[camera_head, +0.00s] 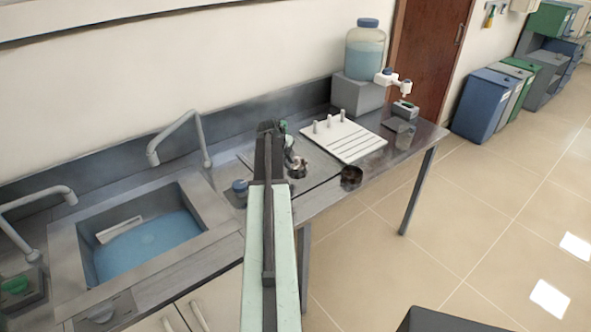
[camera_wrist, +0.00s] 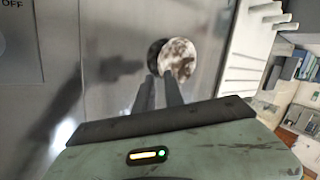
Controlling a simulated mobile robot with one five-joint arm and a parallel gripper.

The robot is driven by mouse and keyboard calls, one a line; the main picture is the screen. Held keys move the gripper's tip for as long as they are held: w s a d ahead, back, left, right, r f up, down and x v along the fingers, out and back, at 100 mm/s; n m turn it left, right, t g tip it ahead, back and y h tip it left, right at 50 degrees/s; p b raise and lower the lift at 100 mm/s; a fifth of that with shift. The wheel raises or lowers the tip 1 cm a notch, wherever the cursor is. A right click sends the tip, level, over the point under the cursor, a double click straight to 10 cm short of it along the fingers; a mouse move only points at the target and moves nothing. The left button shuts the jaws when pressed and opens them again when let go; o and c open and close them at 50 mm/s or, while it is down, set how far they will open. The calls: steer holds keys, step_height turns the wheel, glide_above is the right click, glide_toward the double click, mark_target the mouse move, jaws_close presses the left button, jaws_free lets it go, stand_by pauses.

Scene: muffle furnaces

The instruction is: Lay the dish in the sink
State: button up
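The dish is probably the small round pale one with brown stains (camera_wrist: 179,60) just past my fingertips in the wrist view. A dark round patch touches its left side; I cannot tell if this is shadow or part of it. My gripper (camera_wrist: 159,77) has its two fingers apart, with bare grey worktop showing between them. The right finger overlaps the dish's left edge, and the dish is not centred between the fingers. The sink (camera_head: 204,203) at left in the head view holds blue water and a pale flat block. My arm partly hides the dish's area there.
A dark pot (camera_head: 351,178) stands at the worktop's front edge. A white rack with pegs (camera_head: 345,140) lies behind it. A large water jar (camera_head: 365,50) stands on a grey block. Two taps stand by the sink, one reaching over it (camera_head: 178,130).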

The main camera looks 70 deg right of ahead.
mark_target(294, 171)
steer(key=b+x, duration=0.3)
steer(key=x, duration=0.2)
steer(key=shift+w+d+b, duration=0.15)
steer(key=shift+b, duration=0.25)
steer(key=shift+r, duration=0.2)
jaws_close()
stand_by(0.8)
steer(key=shift+r+p, duration=0.2)
steer(key=shift+p, duration=0.25)
step_height(294, 171, up, 4)
steer(key=p, duration=0.4)
steer(key=s+a, duration=0.1)
steer(key=a, duration=0.4)
steer(key=s+a, duration=0.2)
steer(key=a, duration=0.3)
steer(key=s+a, duration=0.2)
steer(key=a, duration=0.3)
steer(key=shift+s+a+r, duration=0.1)
steer(key=shift+a+r, duration=0.1)
steer(key=shift+r, duration=0.1)
